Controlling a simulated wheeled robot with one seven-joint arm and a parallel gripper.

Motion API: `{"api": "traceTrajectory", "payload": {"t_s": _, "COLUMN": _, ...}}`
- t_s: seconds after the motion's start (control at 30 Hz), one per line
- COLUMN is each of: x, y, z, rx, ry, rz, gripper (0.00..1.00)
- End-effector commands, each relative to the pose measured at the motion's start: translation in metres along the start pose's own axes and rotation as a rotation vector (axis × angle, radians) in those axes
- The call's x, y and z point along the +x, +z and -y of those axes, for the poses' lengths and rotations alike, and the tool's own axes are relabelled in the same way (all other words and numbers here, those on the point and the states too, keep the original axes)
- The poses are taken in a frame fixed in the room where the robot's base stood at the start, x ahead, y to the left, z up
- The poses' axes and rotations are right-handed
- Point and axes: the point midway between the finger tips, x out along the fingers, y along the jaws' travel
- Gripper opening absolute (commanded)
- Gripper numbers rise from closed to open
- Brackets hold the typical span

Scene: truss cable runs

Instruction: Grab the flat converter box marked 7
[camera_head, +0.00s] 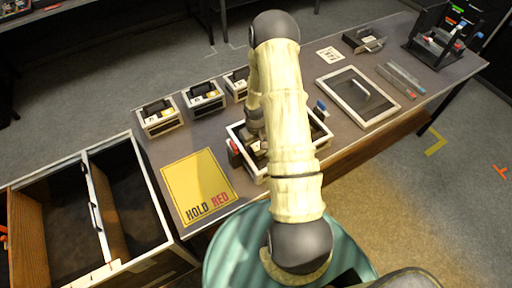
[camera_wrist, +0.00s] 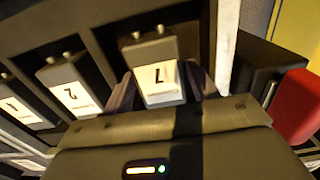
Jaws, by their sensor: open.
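In the wrist view, the grey converter box marked 7 (camera_wrist: 152,50) has a white label and two small round connectors on its far end. It sits in a slot of a dark rack. My gripper (camera_wrist: 162,92) is open, with one dark finger at each side of this box's near end. I cannot tell whether the fingers touch it. In the head view, my gripper (camera_head: 256,142) is low over a white-rimmed tray (camera_head: 244,172), largely hidden by my arm. The box marked 7 cannot be made out there.
Boxes marked 2 (camera_wrist: 70,85) and 1 (camera_wrist: 22,108) sit in slots to the left. A red object (camera_wrist: 298,105) is at the right. A yellow HOLD RED mat (camera_head: 198,186), a framed panel (camera_head: 358,95) and several small bins (camera_head: 203,97) surround the tray on the table.

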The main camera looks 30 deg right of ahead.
Motion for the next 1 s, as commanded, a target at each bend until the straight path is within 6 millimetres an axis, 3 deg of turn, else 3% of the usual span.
{"api": "traceTrajectory", "payload": {"t_s": 0.07, "x": 0.0, "y": 0.0, "z": 0.0, "rx": 0.0, "ry": 0.0, "rz": 0.0, "gripper": 0.58}}
{"api": "traceTrajectory", "payload": {"t_s": 0.3, "x": -0.001, "y": 0.0, "z": 0.0, "rx": 0.0, "ry": 0.0, "rz": -0.001, "gripper": 0.16}}
{"api": "traceTrajectory", "payload": {"t_s": 0.67, "x": -0.007, "y": -0.001, "z": 0.0, "rx": 0.001, "ry": 0.001, "rz": -0.003, "gripper": 0.16}}
{"api": "traceTrajectory", "payload": {"t_s": 1.0, "x": -0.059, "y": -0.001, "z": -0.001, "rx": 0.001, "ry": 0.002, "rz": -0.006, "gripper": 0.16}}
